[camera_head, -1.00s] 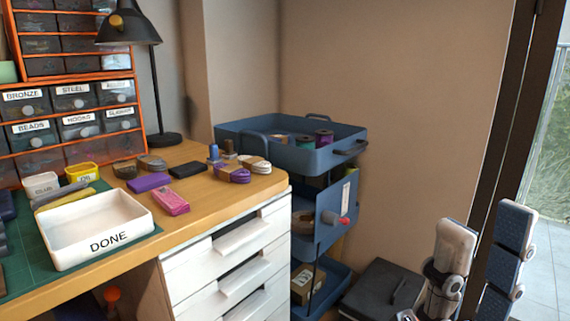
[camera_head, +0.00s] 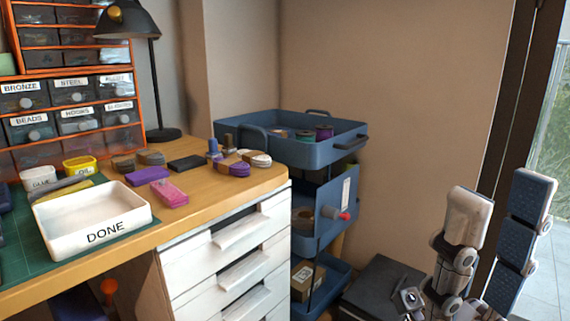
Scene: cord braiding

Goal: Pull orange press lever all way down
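An orange ball-shaped knob (camera_head: 109,287) shows low in the shadow under the wooden desk, at the lower left of the head view. I cannot tell whether it belongs to the press lever, and no press is clearly seen. My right gripper (camera_head: 503,205) is at the lower right, with its fingers pointing up and spread apart. It is empty and far from the orange knob, in front of the wall and door frame. My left gripper does not show.
The wooden desk (camera_head: 232,186) holds a white DONE tray (camera_head: 102,240), small tubs, cord bundles and a pink pack. White drawers (camera_head: 240,240) stand below its right end. A blue tiered cart (camera_head: 312,156) is beside them, with a dark box (camera_head: 375,287) on the floor.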

